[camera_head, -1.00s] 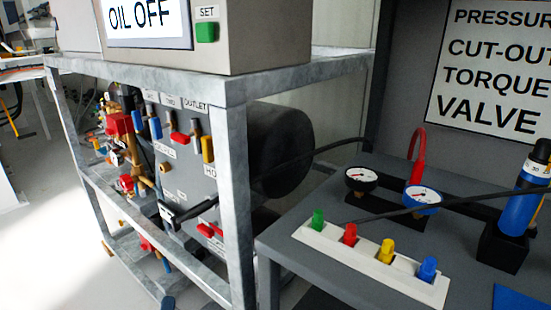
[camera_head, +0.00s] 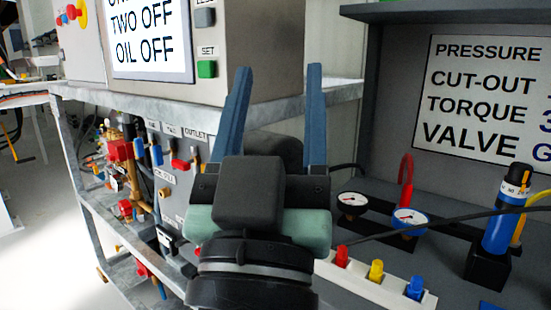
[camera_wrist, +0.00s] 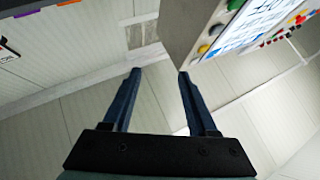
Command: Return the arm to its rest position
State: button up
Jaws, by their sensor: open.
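My gripper (camera_head: 275,95) is in the middle of the head view, raised in front of the metal frame's top. Its two long blue fingers point up and stand wide apart. Nothing is between them. In the wrist view the open fingers (camera_wrist: 160,78) also show empty, with pale wall panels beyond and the corner of the control box close past the right finger. My wrist hides part of the frame, the dark round motor and the left end of the white strip.
A control box with a screen (camera_head: 148,40) and green SET button (camera_head: 207,69) stands on the metal frame (camera_head: 100,92). Valves and a pump panel sit inside it. At right are gauges (camera_head: 410,220), a blue tool (camera_head: 503,215), coloured pegs (camera_head: 376,271) and a sign (camera_head: 480,95).

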jog(key=s+r+t+y, duration=0.2)
jog(key=s+r+y, duration=0.1)
jog(key=s+r, duration=0.3)
notch_tip(320, 180, up, 38)
jog(key=w+p, duration=0.2)
jog(key=p, duration=3.6)
jog(key=shift+a+f, duration=0.1)
